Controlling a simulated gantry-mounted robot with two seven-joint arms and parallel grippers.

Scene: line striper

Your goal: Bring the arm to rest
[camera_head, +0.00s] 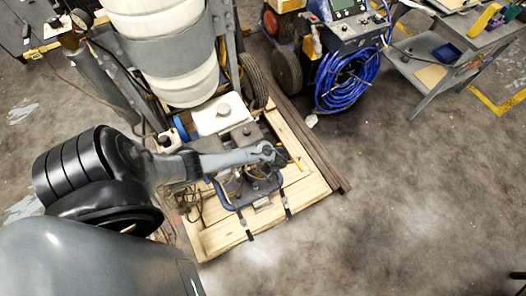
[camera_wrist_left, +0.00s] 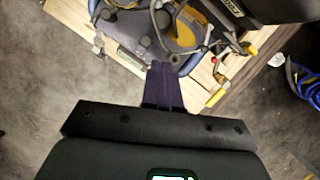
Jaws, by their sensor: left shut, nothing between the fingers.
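My left arm (camera_head: 215,162) comes in from the left and reaches over the engine end of the line striper. In the left wrist view my left gripper (camera_wrist_left: 163,78) has its dark fingers together, with nothing between them. It points toward the machine's blue frame and yellow parts (camera_wrist_left: 185,25). I cannot tell from these views whether the fingertips touch the machine. In the head view the fingers cannot be made out clearly beyond the wrist. My right gripper is not in view.
The machine, with a white tank (camera_head: 178,75), stands on a wooden pallet (camera_head: 305,188). A dark beam (camera_head: 318,150) lies along its right side. A blue hose coil (camera_head: 350,82) hangs on equipment behind. A grey cart (camera_head: 440,65) stands at the upper right.

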